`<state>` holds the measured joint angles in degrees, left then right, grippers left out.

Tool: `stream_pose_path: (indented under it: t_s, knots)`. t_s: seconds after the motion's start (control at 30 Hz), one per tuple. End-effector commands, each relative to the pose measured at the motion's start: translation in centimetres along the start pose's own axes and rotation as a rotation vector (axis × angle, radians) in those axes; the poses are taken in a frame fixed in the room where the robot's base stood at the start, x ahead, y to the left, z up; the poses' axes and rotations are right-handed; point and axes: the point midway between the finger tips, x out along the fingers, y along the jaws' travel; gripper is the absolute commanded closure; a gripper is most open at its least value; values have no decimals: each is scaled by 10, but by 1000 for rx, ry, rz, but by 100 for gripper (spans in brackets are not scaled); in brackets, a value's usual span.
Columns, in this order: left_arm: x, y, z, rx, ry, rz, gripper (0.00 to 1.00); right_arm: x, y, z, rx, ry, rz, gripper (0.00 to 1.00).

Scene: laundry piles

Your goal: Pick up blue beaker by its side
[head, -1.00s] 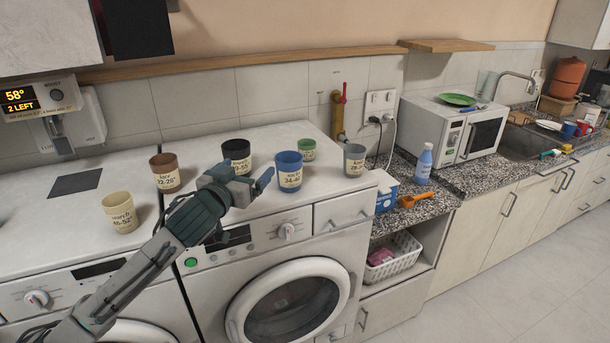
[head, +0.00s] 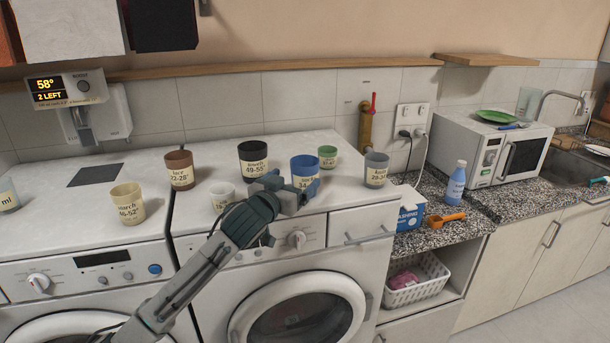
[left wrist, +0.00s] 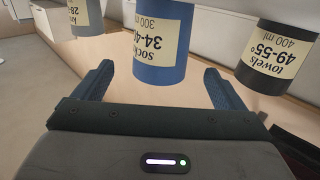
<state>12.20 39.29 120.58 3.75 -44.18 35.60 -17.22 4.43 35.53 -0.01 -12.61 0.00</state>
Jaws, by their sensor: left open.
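The blue beaker (head: 303,165) stands upright on the right-hand washing machine, with a cream label reading about 34 and 300 ml. My left gripper (head: 291,190) is open right in front of it and covers its lower part in the head view. In the left wrist view the blue beaker (left wrist: 160,65) appears upside down, centred between the two open fingers (left wrist: 158,80), with a visible gap on each side. The fingers are not closed on it. My right gripper is not in view.
Near the blue beaker stand a black beaker (head: 253,155), a green one (head: 327,152), a grey one (head: 376,160) and a white one (head: 221,190). Brown (head: 179,160) and cream (head: 127,195) beakers stand farther left. A blue-white box (head: 411,212) is on the counter.

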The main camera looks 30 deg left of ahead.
Motion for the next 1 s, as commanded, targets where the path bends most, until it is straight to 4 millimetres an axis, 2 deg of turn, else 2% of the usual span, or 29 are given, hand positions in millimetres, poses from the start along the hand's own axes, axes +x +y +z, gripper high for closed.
stream_pose_path:
  t_s: [0.1, 0.27, 0.47, 0.6, 0.9, 0.93, 1.0]
  knots:
    - [12, 0, -2, -3, 0, 0, 8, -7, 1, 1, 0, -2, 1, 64]
    - [20, 0, -2, -2, -1, 1, 8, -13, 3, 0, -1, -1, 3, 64]
    - [46, -2, -5, -4, -2, 0, 8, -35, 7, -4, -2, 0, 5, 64]
    - [62, -2, -3, -3, -1, 0, 8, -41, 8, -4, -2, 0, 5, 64]
    - [67, -2, 0, 0, 0, 1, 8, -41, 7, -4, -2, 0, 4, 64]
    - [67, -2, 0, 0, 0, 1, 10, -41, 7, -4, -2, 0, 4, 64]
    - [67, -2, 0, 0, 0, 1, 24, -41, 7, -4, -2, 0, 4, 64]
